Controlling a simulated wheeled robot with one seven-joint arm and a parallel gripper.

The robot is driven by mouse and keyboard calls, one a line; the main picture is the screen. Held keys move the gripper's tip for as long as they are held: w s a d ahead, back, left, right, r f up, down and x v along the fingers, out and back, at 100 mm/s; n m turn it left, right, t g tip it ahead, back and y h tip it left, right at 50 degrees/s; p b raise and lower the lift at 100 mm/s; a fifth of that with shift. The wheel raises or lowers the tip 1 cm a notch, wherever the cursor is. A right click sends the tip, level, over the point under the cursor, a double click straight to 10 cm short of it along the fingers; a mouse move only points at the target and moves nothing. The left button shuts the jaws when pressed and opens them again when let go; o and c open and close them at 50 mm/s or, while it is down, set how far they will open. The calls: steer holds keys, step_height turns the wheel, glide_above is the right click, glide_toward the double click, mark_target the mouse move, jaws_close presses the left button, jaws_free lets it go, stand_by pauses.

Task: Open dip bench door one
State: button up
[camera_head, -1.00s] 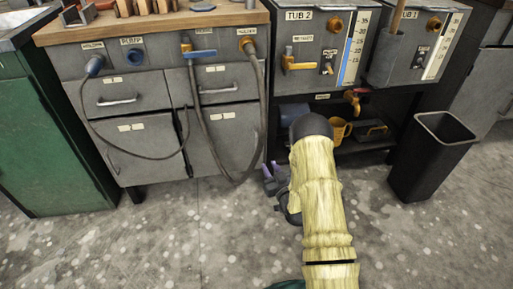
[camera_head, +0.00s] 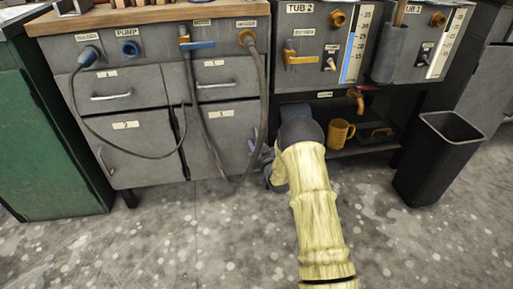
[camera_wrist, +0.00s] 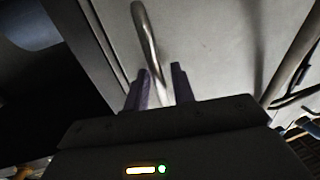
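Door one (camera_head: 222,140) is the grey lower right door of the dip bench, with a label near its top. It looks shut. Its metal bar handle (camera_wrist: 147,35) shows in the wrist view; in the head view I cannot make it out clearly beside my gripper. My gripper (camera_head: 258,148) is low at the door's right side, partly hidden by my arm. In the wrist view my gripper (camera_wrist: 160,78) is open, its two purple fingers on either side of the handle's lower part. I cannot tell whether they touch it.
A grey hose (camera_head: 208,135) hangs in a loop across door one. Door two (camera_head: 145,150) is to its left, and drawers sit above. To the right are an open shelf with a yellow mug (camera_head: 340,133), an orange tap (camera_head: 356,97) and a black bin (camera_head: 436,160). The floor in front is clear.

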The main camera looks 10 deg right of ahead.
steer(key=shift+c, duration=0.5)
jaws_close()
steer(key=shift+s, duration=0.1)
